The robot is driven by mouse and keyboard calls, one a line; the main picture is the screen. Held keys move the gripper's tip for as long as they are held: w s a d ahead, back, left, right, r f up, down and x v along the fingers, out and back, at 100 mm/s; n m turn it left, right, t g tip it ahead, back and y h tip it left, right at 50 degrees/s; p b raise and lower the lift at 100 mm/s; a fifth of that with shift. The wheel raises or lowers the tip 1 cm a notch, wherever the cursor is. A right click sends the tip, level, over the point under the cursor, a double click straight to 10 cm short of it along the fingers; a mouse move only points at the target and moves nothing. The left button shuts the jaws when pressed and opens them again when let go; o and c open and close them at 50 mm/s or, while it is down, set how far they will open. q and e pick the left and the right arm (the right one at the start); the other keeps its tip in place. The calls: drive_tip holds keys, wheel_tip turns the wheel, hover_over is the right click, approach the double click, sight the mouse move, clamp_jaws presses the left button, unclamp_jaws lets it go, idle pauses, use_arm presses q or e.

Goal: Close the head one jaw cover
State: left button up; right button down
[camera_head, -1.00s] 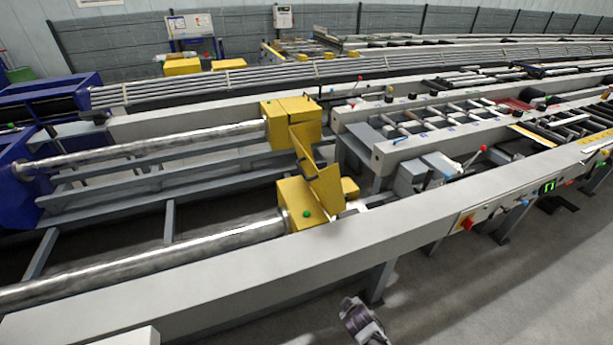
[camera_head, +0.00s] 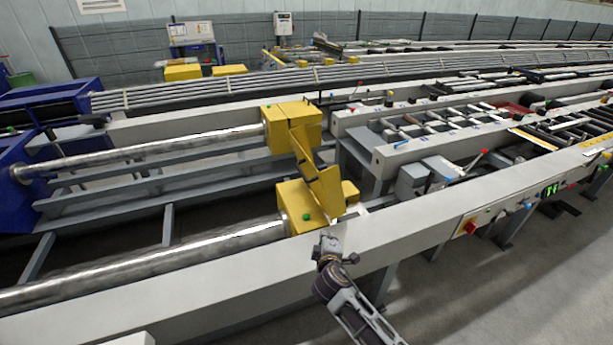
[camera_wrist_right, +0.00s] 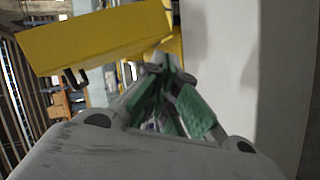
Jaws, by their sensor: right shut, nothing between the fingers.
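Two yellow jaw heads sit at the ends of two steel bars: a near one (camera_head: 297,208) with a green button, and a far one (camera_head: 284,122). A tilted yellow jaw cover (camera_head: 325,188) stands up from the near head toward the far head; it looks open. My right gripper (camera_head: 327,238) is over the front grey beam, just in front of the near head, apart from the cover as far as I can tell. In the right wrist view its green-padded fingers (camera_wrist_right: 165,75) are together and empty, with a yellow panel (camera_wrist_right: 95,40) beyond. My left gripper is out of view.
The long grey front beam (camera_head: 200,280) runs between my right arm and the near head. A control panel with a red knob (camera_head: 470,227) is on the beam at right. Roller conveyors (camera_head: 440,125) extend behind. The floor (camera_head: 500,300) at front right is clear.

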sight(307, 180)
drive_tip(key=w+a+r+n+t+y, duration=0.2)
drive_tip(key=w+a+r+n+t, duration=0.2)
drive_tip(key=r, duration=0.9)
drive_tip(key=a+n+t, duration=0.1)
drive_tip(key=a+n, duration=0.2)
drive_tip(key=a, duration=0.2)
drive_tip(key=shift+r+n+y+b, duration=0.15)
drive_tip(key=shift+n+y+b, duration=0.15)
drive_tip(key=shift+b, duration=0.1)
drive_tip(key=shift+w, duration=0.1)
drive_tip(key=shift+w+d+r+p, duration=0.25)
drive_tip(key=shift+w+d+p, duration=0.25)
drive_tip(key=shift+w, duration=1.3)
drive_tip(key=shift+w+d+r+p, duration=0.3)
drive_tip(key=shift+w+d+p, duration=0.2)
drive_tip(key=shift+w, duration=1.35)
drive_tip(key=shift+w+d+r+p, duration=0.25)
drive_tip(key=shift+w+d+p, duration=0.25)
drive_tip(key=shift+w, duration=1.3)
drive_tip(key=shift+w+d, duration=0.1)
drive_tip(key=shift+w, duration=0.05)
